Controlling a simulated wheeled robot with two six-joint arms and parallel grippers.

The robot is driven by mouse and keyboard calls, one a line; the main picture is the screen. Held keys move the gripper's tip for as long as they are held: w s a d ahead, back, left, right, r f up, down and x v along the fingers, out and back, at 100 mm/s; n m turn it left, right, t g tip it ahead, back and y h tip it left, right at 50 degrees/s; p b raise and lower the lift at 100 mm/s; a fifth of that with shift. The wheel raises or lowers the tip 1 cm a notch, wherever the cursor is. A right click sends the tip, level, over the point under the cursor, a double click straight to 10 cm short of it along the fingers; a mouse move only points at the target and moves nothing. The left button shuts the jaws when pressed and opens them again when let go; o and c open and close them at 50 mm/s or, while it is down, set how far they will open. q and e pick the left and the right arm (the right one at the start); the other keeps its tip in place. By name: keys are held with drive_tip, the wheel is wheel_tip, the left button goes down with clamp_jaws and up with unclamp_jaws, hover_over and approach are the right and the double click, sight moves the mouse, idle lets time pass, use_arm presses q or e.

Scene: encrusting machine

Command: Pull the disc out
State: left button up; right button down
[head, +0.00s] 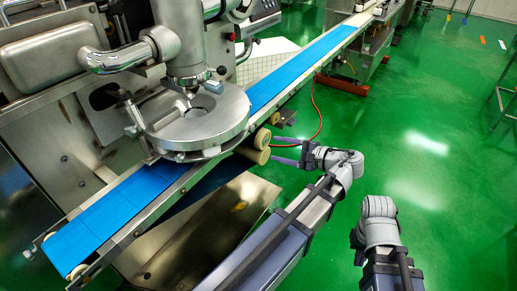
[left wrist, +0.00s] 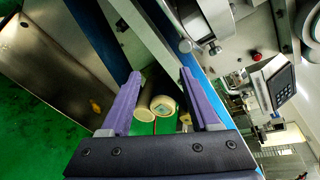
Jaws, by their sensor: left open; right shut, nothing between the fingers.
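The disc (head: 200,118) is a round, thick metal plate on the encrusting machine, above the blue belt. A metal column stands over its middle and hides part of its top. My left gripper (head: 284,151) is to the right of the disc, apart from it, beside the pale rollers at the belt's edge. In the left wrist view its purple fingers (left wrist: 158,100) are spread with nothing held between them. The rollers show in the gap beyond the fingers. My right arm's wrist shows at the lower right of the head view, but its fingers do not show.
The blue conveyor belt (head: 128,203) runs diagonally under the disc. Two pale rollers (head: 254,154) stick out at its near side. A thin red hose (head: 319,115) hangs near my left gripper. A metal panel (head: 228,215) lies below the belt. Green floor at right is open.

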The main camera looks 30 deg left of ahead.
sight(253, 130)
use_arm(q)
drive_tip(key=shift+w+a+r+y+b, duration=0.25)
drive_tip(key=shift+w+a+y+b, duration=0.2)
drive_tip(key=shift+a, duration=1.1)
drive_tip(key=shift+w+a+r+y+b, duration=0.35)
drive_tip(key=shift+a+y, duration=0.2)
drive_tip(key=shift+a, duration=1)
drive_tip(key=shift+w+a+r+y+b, duration=0.2)
drive_tip(key=shift+w+a+y+b, duration=0.25)
drive_tip(key=shift+a, duration=1.1)
use_arm(e)
drive_tip(key=shift+f, duration=2.15)
use_arm(q)
drive_tip(key=shift+s, duration=0.1)
clamp_jaws()
